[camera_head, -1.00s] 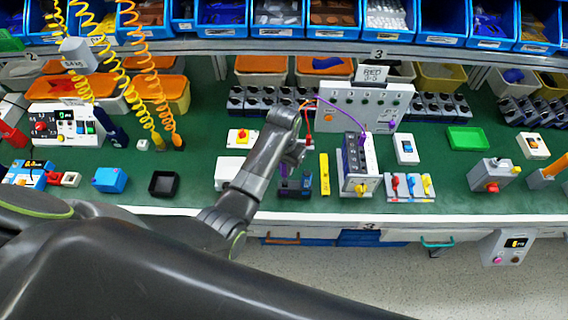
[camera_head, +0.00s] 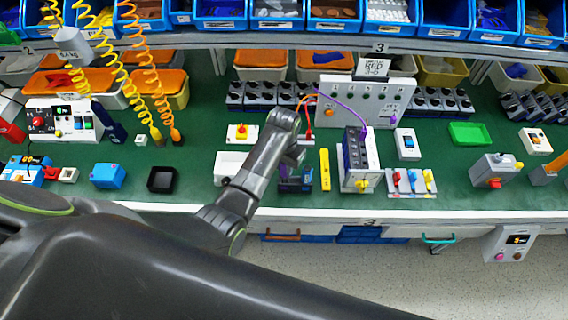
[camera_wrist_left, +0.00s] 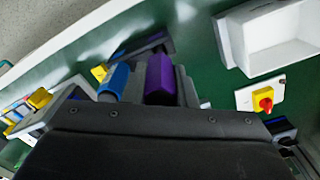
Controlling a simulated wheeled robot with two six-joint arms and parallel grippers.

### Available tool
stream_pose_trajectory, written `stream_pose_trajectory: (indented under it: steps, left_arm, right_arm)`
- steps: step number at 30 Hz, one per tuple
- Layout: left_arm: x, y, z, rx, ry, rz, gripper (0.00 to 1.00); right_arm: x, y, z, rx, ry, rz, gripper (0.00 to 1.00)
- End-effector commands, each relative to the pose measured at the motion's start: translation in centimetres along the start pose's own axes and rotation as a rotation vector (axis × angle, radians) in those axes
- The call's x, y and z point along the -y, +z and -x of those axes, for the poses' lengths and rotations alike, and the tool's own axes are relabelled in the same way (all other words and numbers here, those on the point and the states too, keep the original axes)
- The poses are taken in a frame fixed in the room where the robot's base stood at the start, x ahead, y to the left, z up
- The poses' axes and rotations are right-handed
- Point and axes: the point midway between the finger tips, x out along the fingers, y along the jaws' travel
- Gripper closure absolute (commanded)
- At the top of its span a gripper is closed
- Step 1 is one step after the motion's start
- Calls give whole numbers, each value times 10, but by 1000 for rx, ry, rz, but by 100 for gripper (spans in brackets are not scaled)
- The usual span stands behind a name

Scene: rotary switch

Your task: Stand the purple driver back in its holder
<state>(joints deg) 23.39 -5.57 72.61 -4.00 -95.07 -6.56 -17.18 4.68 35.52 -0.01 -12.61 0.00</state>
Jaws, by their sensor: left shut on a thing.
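The purple driver (camera_wrist_left: 159,78) shows as a purple handle between the fingers of my left gripper (camera_wrist_left: 160,92) in the left wrist view. The gripper is shut on it. A blue handle (camera_wrist_left: 113,82) stands right beside it. A dark holder (camera_head: 296,186) stands on the green bench under my left gripper (camera_head: 292,163) in the head view; part of its frame shows in the wrist view (camera_wrist_left: 150,45). The driver's lower end is hidden, so I cannot tell whether it sits in a slot. My right gripper is not in view.
A white tray (camera_head: 229,167) and a red-knob switch (camera_head: 241,133) are to the left. The bench's front edge is close below the holder.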

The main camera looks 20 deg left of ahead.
Motion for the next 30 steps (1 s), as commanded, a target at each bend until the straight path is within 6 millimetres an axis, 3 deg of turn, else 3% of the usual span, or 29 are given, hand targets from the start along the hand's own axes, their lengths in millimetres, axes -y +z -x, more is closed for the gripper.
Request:
stream_pose_trajectory:
  steps: [30]
  left_arm:
    - [0, 0, -31, 0, 0, 0, 100]
  right_arm:
    - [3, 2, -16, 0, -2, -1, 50]
